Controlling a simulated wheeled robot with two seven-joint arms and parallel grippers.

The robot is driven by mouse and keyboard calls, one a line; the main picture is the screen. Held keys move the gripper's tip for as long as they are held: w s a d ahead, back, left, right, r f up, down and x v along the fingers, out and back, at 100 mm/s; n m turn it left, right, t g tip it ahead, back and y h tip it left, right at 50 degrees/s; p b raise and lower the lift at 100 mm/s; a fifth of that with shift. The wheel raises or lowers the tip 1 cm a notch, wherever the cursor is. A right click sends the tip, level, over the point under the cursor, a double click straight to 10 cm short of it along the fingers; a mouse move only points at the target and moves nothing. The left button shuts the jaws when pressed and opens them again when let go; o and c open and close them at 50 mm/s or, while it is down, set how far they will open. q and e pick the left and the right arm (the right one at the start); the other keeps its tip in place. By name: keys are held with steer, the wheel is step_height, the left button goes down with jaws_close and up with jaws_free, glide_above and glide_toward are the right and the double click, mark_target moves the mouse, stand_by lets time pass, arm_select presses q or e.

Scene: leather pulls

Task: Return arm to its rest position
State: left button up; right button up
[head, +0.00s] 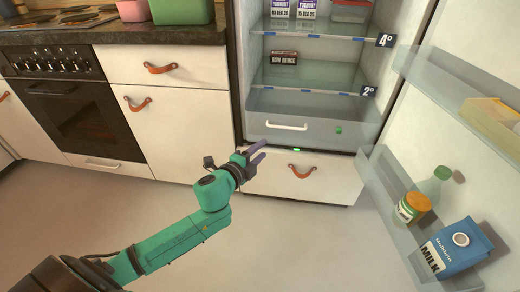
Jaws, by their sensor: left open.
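My left arm comes in from the lower left, teal with dark joints. Its left gripper (257,154) is open, with purple fingers and nothing visible between them. In the picture it sits in front of the fridge's lower left corner, close to the top of the white drawer (330,187) with a brown leather pull (301,171). I cannot tell whether the fingertips touch anything. My right gripper does not show.
The fridge (310,75) stands open, its drawer with a white handle (286,126) in place. An oven (80,120) and cabinets stand at left. The floor (290,245) is clear.

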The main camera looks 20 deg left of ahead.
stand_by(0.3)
arm_select(q)
steer(key=s+f+n+g+y+p, duration=0.1)
steer(key=s+f+n+g+p, duration=0.65)
steer(key=s+f, duration=0.5)
steer(key=s+f+n+g+y+p, duration=0.1)
steer(key=s+f+n+g+p, duration=0.7)
steer(key=s, duration=0.8)
arm_select(e)
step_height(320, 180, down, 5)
steer(key=b, duration=0.1)
arm_select(q)
steer(key=s+a+f+p, duration=0.1)
steer(key=s+a+p, duration=0.1)
steer(key=s+p, duration=0.5)
steer(key=s+a+f+p, duration=0.1)
steer(key=s+a+p, duration=0.1)
steer(key=s+p, duration=0.5)
steer(key=shift+s+a+n+t, duration=0.2)
steer(key=shift+s+n+t, duration=0.25)
steer(key=shift+s, duration=0.05)
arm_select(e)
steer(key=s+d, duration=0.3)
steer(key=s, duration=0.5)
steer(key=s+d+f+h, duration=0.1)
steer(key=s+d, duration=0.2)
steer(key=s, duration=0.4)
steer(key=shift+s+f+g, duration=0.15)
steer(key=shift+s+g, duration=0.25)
